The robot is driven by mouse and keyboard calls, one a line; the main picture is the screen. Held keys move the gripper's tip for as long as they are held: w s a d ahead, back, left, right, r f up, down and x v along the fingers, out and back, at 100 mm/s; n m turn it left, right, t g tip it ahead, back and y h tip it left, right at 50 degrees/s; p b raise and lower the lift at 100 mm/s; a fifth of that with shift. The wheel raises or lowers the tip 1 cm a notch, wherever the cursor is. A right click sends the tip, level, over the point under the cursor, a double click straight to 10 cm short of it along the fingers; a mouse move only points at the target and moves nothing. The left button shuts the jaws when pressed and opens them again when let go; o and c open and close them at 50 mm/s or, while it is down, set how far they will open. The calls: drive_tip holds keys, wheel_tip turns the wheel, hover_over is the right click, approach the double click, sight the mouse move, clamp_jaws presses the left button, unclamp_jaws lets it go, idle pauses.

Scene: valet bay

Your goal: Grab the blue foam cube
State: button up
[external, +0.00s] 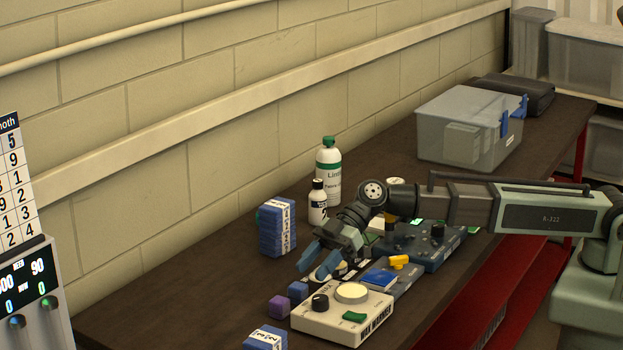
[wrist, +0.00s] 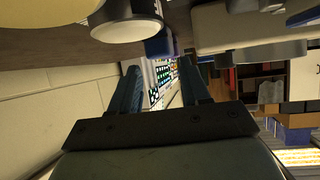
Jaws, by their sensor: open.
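A small blue cube (external: 298,291) sits on the dark bench in the external view, just behind a purple cube (external: 279,307) and left of the white wax warmer. My gripper (external: 319,263) is open above the bench, a little above and to the right of the blue cube, with blue fingers pointing down-left. Nothing shows between the fingers. In the wrist view, my gripper (wrist: 160,78) has its two fingers spread apart. A blue block (wrist: 160,44) shows beyond the fingers there; I cannot tell whether it is the same cube.
The wax warmer (external: 343,313) stands close by. A blue labelled stack (external: 277,228), a small white bottle (external: 318,203) and a green-capped bottle (external: 329,170) stand behind. Another labelled blue block (external: 265,338) lies in front. A clear bin (external: 470,128) is at the back right. Bench left of the cubes is bare.

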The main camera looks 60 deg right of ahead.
sight(299, 285)
drive_tip(key=x, duration=0.4)
drive_tip(key=shift+a+f, duration=0.1)
drive_tip(key=shift+c, duration=0.3)
drive_tip(key=c, duration=0.7)
